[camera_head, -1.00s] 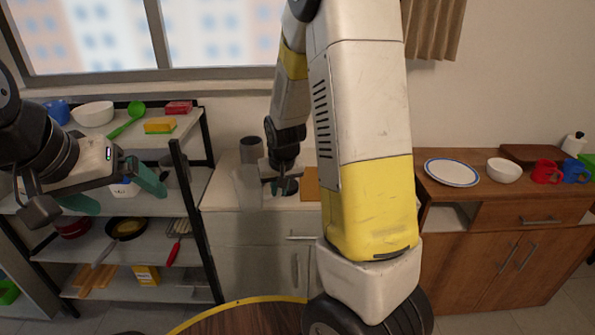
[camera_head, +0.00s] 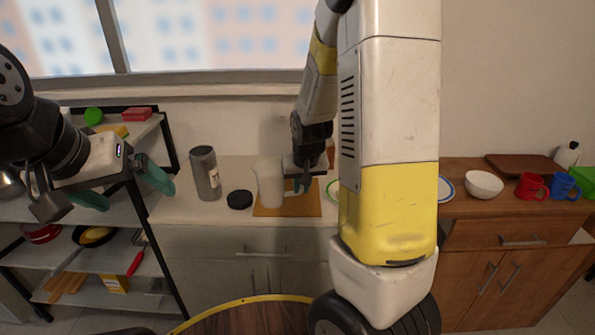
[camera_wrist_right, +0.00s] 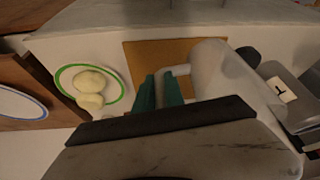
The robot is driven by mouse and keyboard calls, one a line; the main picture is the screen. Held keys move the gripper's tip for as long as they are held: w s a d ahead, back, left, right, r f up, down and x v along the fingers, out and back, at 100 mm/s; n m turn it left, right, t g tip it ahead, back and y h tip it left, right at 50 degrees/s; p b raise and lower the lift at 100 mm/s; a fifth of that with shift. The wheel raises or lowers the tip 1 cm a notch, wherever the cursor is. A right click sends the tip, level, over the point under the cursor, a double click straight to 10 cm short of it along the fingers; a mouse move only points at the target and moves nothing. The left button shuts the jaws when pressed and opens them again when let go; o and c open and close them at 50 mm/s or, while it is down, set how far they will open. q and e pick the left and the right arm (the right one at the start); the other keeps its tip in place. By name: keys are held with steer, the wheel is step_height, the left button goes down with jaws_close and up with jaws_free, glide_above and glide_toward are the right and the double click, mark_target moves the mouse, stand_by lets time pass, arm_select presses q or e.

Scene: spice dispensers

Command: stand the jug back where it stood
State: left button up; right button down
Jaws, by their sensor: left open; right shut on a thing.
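The pale translucent jug (camera_head: 269,186) is upright over the left part of the orange-brown board (camera_head: 300,211) on the counter. I cannot tell whether its base touches the board. My right gripper (camera_head: 299,186) is shut on the jug's handle, from the jug's right side. In the right wrist view, the teal fingers (camera_wrist_right: 160,92) close around the handle, and the jug's body (camera_wrist_right: 213,68) is to their right. My left gripper (camera_head: 126,188) is open and empty, in the air in front of the shelf rack.
A grey labelled dispenser (camera_head: 205,174) and a black round thing (camera_head: 239,199) stand left of the jug. A green-rimmed plate (camera_wrist_right: 119,89) with pale round things is beside the board. A white bowl (camera_head: 484,184) and red mug (camera_head: 530,186) are on the right cabinet.

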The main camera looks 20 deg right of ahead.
steer(key=w+d, duration=0.2)
steer(key=w, duration=0.1)
steer(key=w+d, duration=0.2)
steer(key=w, duration=0.1)
steer(key=w+d+f, duration=0.1)
steer(key=w+d, duration=0.1)
steer(key=w, duration=0.1)
steer(key=shift+w+d, duration=0.15)
steer(key=shift+d, duration=0.2)
steer(key=shift+w+d+f, duration=0.2)
steer(key=shift+w+f, duration=0.05)
steer(key=shift+f, duration=1.6)
steer(key=shift+f, duration=0.2)
steer(key=c, duration=1.4)
jaws_free()
steer(key=shift+r, duration=0.1)
